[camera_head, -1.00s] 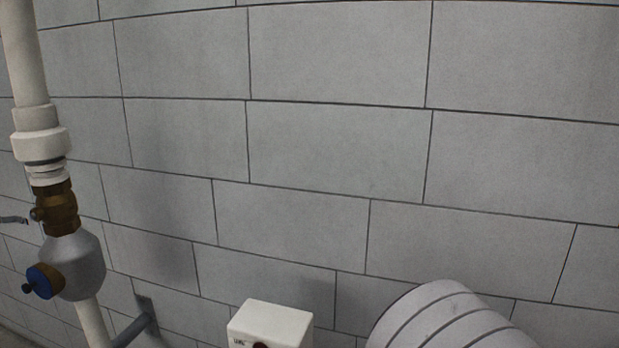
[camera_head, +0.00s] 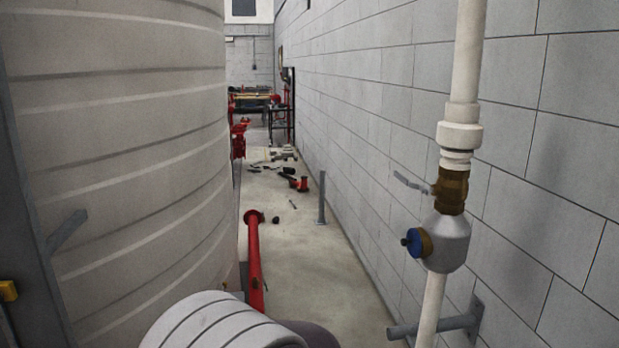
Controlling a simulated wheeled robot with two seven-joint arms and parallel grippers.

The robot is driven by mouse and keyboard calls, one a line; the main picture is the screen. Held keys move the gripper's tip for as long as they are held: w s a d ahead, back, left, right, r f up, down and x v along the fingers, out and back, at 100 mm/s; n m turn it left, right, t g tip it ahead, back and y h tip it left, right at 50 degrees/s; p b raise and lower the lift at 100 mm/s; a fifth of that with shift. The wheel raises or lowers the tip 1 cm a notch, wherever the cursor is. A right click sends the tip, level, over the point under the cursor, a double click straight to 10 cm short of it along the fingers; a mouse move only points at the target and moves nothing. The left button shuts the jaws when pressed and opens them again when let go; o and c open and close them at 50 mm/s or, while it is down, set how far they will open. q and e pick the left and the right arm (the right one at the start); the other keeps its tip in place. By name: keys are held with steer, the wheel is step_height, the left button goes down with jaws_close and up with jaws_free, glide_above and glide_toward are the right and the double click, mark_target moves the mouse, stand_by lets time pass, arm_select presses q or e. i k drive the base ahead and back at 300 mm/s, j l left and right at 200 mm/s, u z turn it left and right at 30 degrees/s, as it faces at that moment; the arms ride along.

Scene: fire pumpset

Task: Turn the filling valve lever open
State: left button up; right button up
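A white vertical pipe (camera_head: 467,60) stands by the block wall on the right. A brass valve (camera_head: 452,190) sits on it with a grey lever (camera_head: 411,183) pointing left, across the pipe. Below the valve is a grey rounded body (camera_head: 449,245) with a blue-capped brass fitting (camera_head: 415,242) on its left. Neither of my grippers shows in this view. A pale ribbed arm part of mine (camera_head: 220,325) shows at the bottom, away from the valve.
A large ribbed tank (camera_head: 130,170) fills the left. A wall bracket (camera_head: 474,318) supports the white pipe. Loose parts (camera_head: 290,178) and a workbench (camera_head: 250,97) stand further back. A strip of concrete floor (camera_head: 305,275) is clear.

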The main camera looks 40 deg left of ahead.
mark_target(398, 176)
steer(key=l+u, duration=0.1)
steer(key=u, duration=0.7)
steer(key=z, duration=1.15)
steer(key=i+j+z, duration=0.1)
steer(key=j+z, duration=0.15)
steer(key=j, duration=0.35)
steer(key=j+z, duration=0.3)
steer(key=j, duration=0.35)
steer(key=i, duration=0.05)
